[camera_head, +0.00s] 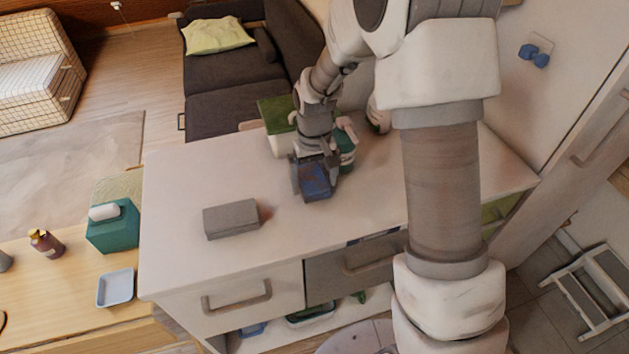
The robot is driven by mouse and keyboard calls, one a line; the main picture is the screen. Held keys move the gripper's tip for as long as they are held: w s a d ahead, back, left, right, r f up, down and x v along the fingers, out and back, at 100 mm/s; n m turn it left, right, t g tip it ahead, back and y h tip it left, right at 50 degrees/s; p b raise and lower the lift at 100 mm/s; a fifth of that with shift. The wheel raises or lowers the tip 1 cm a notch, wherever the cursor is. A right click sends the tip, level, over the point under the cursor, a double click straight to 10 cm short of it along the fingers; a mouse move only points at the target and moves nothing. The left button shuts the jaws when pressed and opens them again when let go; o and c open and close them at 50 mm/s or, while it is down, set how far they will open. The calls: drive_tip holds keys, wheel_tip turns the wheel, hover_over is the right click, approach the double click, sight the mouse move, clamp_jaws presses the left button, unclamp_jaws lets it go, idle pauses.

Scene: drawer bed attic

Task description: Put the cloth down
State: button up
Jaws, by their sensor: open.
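A small dark blue piece (317,182), which looks like the folded cloth, is at the tip of my gripper (315,170), over the white counter top (180,185). My gripper points down and is open, with its fingers close around or just above the blue piece. I cannot tell whether they touch it. The blue piece seems to lie on the counter, but its underside is hidden. My gripper hides part of it.
A grey block (231,219) lies on the counter to the left. A green-topped box (277,115) and a green and white item (346,142) stand close behind my gripper. A drawer (352,264) below the counter seems slightly open.

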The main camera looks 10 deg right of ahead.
wheel_tip(320, 180, up, 12)
drive_tip(key=f+p, duration=0.1)
drive_tip(key=s+d+r+m+t, duration=0.1)
drive_tip(key=s+d+r+t, duration=0.25)
drive_tip(key=s+r, duration=0.65)
drive_tip(key=s+d+r+m+t, duration=0.1)
drive_tip(key=s+d+r, duration=0.1)
drive_tip(key=s, duration=0.4)
drive_tip(key=s+d+r+t, duration=0.1)
drive_tip(key=s+d+r, duration=0.1)
drive_tip(key=s, duration=0.4)
drive_tip(key=n+g+b, duration=0.1)
drive_tip(key=n+b, duration=0.1)
drive_tip(key=b, duration=0.3)
approach(314, 181)
drive_tip(key=shift+y, duration=0.4)
drive_tip(key=b+x, duration=0.2)
drive_tip(key=x, duration=0.2)
drive_tip(key=shift+w+d+f+b, duration=0.2)
drive_tip(key=shift+d+f+b, duration=0.15)
drive_tip(key=shift+b, duration=0.05)
drive_tip(key=x, duration=0.2)
drive_tip(key=b+x, duration=0.1)
drive_tip(key=x, duration=0.2)
drive_tip(key=shift+s+f, duration=0.15)
drive_tip(key=shift+s, duration=0.05)
drive_tip(key=c, duration=1.3)
